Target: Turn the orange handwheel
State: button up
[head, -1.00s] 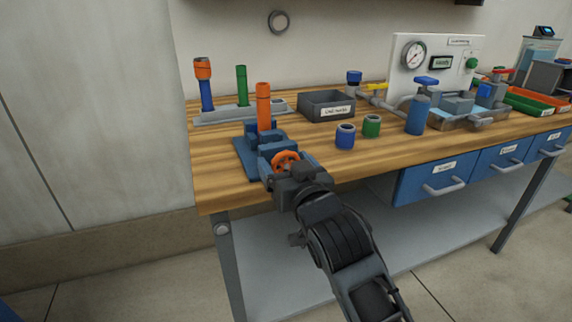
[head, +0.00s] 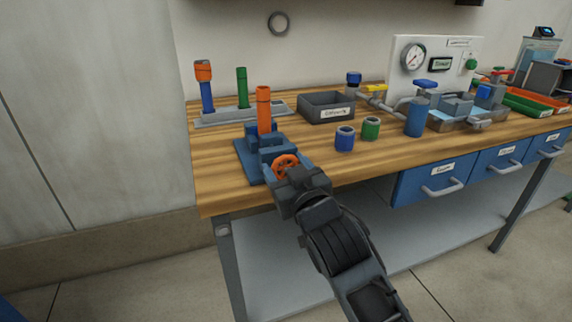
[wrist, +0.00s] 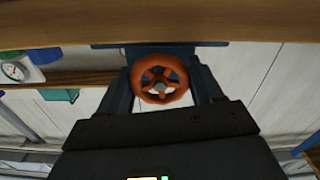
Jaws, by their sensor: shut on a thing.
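The orange handwheel (head: 285,165) is on the front of a blue vise (head: 250,160) near the bench's left front edge. In the wrist view the handwheel (wrist: 160,80) sits between my two dark fingers, its spokes and grey hub facing the camera. My gripper (head: 290,178) is shut on the handwheel, one finger at each side of its rim. In the head view my gripper covers the wheel's lower right part. An orange pipe (head: 264,110) stands upright in the vise. The exact finger contact is hard to see.
A rack (head: 240,113) with upright blue and green pipes stands behind. A grey labelled bin (head: 326,106) is at the back. A blue cup (head: 345,138) and a green cup (head: 371,128) stand right of the vise. A gauge panel (head: 437,65) and piping fill the right side.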

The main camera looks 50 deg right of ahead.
jog(key=o, duration=1)
jog(key=shift+o, duration=0.2)
jog(key=v, duration=0.7)
jog(key=shift+s+a+b, duration=0.25)
jog(key=shift+s+b, duration=0.1)
jog(key=s+a+f+n+y+p, duration=0.3)
jog(key=s+a+y+p, duration=0.25)
jog(key=s+a, duration=0.6)
jog(key=s+a+r+n+y+p, duration=0.1)
jog(key=s+a+y, duration=0.1)
jog(key=s, duration=0.4)
jog(key=s+a+r+n+y+p, duration=0.1)
jog(key=s+a+y, duration=0.1)
jog(key=s, duration=0.4)
jog(key=shift+s+a+r+p, duration=0.2)
jog(key=shift+a+r+p, duration=0.15)
jog(key=shift+a+p, duration=0.1)
